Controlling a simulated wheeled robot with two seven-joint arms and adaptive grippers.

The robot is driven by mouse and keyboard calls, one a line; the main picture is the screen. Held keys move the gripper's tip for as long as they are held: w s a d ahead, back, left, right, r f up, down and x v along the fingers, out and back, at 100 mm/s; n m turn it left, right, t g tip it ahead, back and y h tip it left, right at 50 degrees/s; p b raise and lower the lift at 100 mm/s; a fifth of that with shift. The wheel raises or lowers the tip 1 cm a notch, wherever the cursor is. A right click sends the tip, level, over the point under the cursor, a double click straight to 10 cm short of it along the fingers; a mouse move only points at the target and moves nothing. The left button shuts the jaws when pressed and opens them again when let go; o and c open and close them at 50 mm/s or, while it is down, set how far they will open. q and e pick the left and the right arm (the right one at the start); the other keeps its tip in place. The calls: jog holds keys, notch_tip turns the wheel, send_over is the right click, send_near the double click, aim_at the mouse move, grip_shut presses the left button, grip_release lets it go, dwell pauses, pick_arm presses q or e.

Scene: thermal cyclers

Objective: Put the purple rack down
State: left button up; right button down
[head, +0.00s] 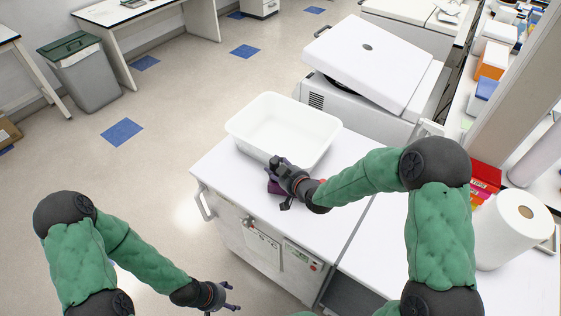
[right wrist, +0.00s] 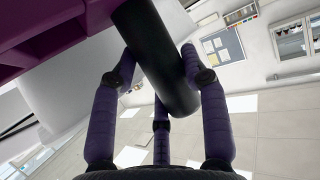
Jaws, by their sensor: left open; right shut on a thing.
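The purple rack (head: 273,187) is at the counter's front part, just in front of the white tub (head: 285,130), mostly hidden behind my right gripper (head: 281,180). In the right wrist view the purple rack (right wrist: 50,35) fills the upper left. A dark cylindrical part (right wrist: 155,60), seemingly its handle, lies between the fingers of my right gripper (right wrist: 160,62), which is shut on it. I cannot tell whether the rack touches the counter. My left gripper (head: 226,298) is open and empty, low in front of the counter.
The white counter top (head: 222,172) is bare left of the rack. A white machine with a tilted lid (head: 365,60) stands behind the tub. A paper roll (head: 512,230) and red boxes (head: 484,180) are at the right. The floor at the left is open.

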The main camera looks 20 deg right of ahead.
jog(key=shift+d+f, duration=0.2)
jog(key=shift+f, duration=0.65)
jog(key=shift+a, duration=0.35)
jog(key=shift+s+a+r, duration=0.15)
jog(key=shift+a+r, duration=0.05)
jog(key=shift+a, duration=0.1)
jog(key=shift+s+d, duration=0.1)
jog(key=shift+s, duration=0.05)
jog(key=shift+d, duration=0.2)
jog(key=c, duration=1)
grip_release()
jog(key=shift+f+b, duration=0.2)
jog(key=shift+b, duration=0.1)
jog(key=o, duration=0.4)
jog(key=shift+a+r, duration=0.1)
jog(key=shift+c, duration=0.2)
